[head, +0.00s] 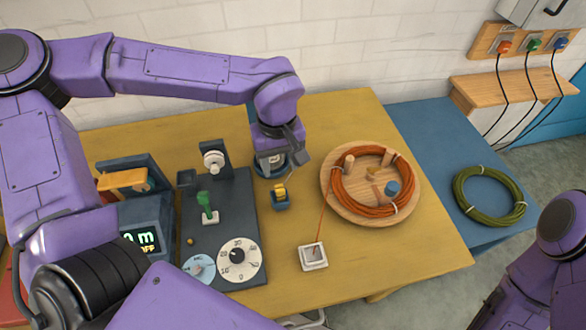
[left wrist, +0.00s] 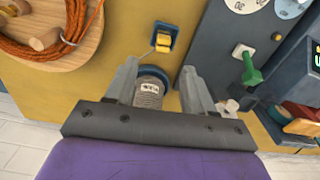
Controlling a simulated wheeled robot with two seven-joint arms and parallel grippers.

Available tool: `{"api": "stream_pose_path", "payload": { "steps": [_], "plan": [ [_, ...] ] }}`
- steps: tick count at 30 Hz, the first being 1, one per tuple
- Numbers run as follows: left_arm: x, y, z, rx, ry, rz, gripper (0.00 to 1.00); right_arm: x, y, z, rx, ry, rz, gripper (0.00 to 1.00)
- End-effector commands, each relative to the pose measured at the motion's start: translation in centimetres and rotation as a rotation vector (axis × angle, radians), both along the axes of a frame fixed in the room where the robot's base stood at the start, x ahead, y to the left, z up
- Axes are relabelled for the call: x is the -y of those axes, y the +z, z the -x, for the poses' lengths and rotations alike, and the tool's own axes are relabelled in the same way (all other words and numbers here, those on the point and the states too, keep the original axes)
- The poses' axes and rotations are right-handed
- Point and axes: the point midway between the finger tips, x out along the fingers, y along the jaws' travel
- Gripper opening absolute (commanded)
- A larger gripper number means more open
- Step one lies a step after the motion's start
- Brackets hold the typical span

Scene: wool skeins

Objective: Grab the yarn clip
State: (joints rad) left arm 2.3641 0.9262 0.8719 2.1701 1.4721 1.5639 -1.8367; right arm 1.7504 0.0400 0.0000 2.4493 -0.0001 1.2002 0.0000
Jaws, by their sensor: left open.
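A small yellow piece, which looks like the yarn clip (head: 281,189), sits in a dark blue block (head: 280,203) on the yellow table. In the left wrist view the yellow clip (left wrist: 164,40) is beyond my fingertips, apart from them. My left gripper (head: 284,158) is open and points down behind the clip; its fingers also show in the left wrist view (left wrist: 159,72). A grey labelled cylinder in a blue round base (left wrist: 150,88) shows between the fingers. I cannot tell whether they touch it. Of my right arm only links show, at lower right.
A round wooden tray (head: 328,198) holds an orange skein, whose strand runs to a white square piece (head: 313,256). A dark panel with dials (head: 239,257) and a green lever (head: 206,202) is at left. A green skein (head: 490,196) lies on the blue table.

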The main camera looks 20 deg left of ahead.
Motion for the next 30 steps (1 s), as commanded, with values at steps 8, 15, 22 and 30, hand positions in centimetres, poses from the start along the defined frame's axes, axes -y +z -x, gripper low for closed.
{"api": "stream_pose_path", "payload": {
  "steps": [8, 15, 22, 30],
  "plan": [
    [0.0, -4.6, 0.1, -0.004, -0.001, 0.000, 0.53, 0.0, -0.2, 0.1, -0.002, 0.000, 0.000, 0.56],
    [0.2, -8.1, 0.2, -0.008, -0.002, -0.001, 0.53, 0.0, 0.1, 0.1, -0.001, 0.000, 0.000, 0.56],
    [0.2, -10.6, 0.2, -0.004, 0.000, 0.001, 0.53, 0.0, 0.1, 0.1, -0.001, 0.000, 0.000, 0.56],
    [0.2, -10.5, 0.1, -0.003, 0.000, 0.000, 0.17, 0.0, 0.1, 0.1, -0.001, 0.000, 0.000, 0.56]
  ]
}}
